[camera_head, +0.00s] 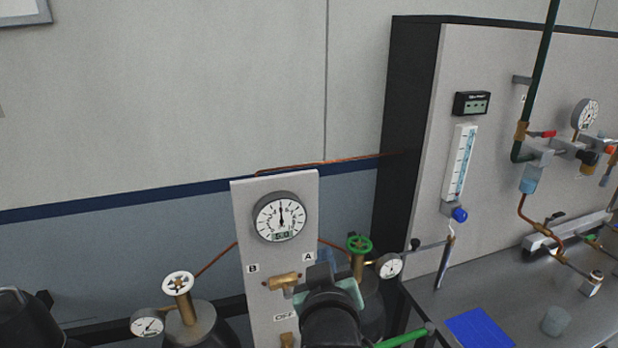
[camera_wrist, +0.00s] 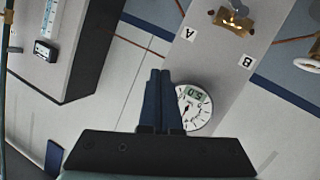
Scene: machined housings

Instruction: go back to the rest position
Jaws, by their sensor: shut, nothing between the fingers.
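My gripper (camera_wrist: 156,100) is shut and empty in the wrist view, its two dark fingers together. They overlap part of the round gauge (camera_wrist: 194,108) on the grey panel (camera_wrist: 207,58). In the head view my arm's dark end stands in front of the lower right of this panel (camera_head: 244,215), below the gauge (camera_head: 280,217). The fingertips are hidden there behind my wrist. A brass handle (camera_head: 282,281) sits on the panel between the letters A and B, left of my arm.
A green-wheeled valve (camera_head: 360,244) and small gauge (camera_head: 389,266) stand close right of my arm. A white-wheeled valve (camera_head: 178,284) is at left. The bench at right holds a blue mat (camera_head: 479,332) and a grey cup (camera_head: 555,320). The wall above is clear.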

